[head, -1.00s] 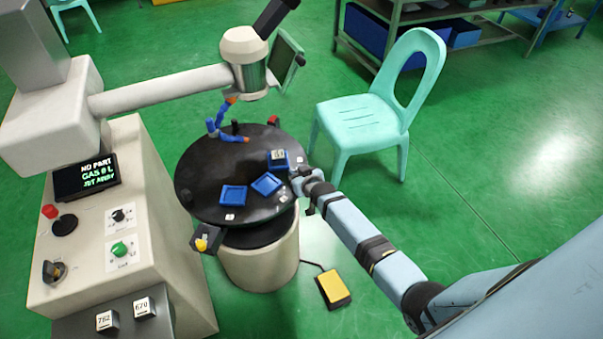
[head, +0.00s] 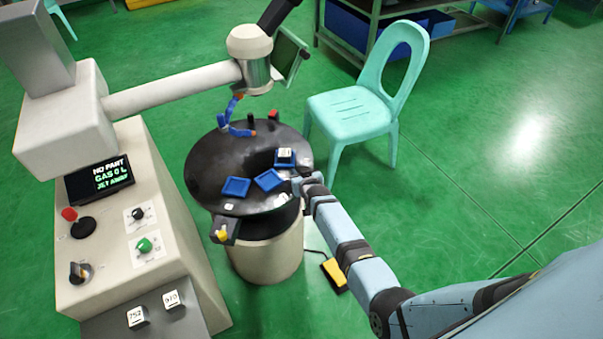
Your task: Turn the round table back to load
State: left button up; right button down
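The black round table (head: 212,160) stands on a cream drum base (head: 266,258) beside the machine. On its near and right side are three blue trays: one at the front (head: 236,187), a tilted one beside it (head: 268,180), and one at the right (head: 285,164) bearing a small pale labelled block (head: 285,153). My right gripper (head: 300,183) is at the table's right rim, close to the trays; its fingers are too small to tell open from shut, or whether they touch. A yellow-tipped knob (head: 222,234) sits on a bracket at the near left rim. My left gripper is out of view.
The machine's console (head: 150,220) has a screen (head: 99,180) reading "NO PART". Its head (head: 250,60) overhangs the table, near a blue jointed nozzle (head: 240,131). A mint chair (head: 350,112) stands close on the right. A yellow pedal (head: 333,272) lies on the floor by my arm.

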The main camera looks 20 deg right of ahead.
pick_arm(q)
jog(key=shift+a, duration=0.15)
pick_arm(e)
jog(key=shift+a, duration=0.15)
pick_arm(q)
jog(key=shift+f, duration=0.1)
pick_arm(e)
jog(key=shift+f, duration=0.1)
jog(key=c, duration=0.9)
grip_release()
jog(key=shift+s+a, duration=0.1)
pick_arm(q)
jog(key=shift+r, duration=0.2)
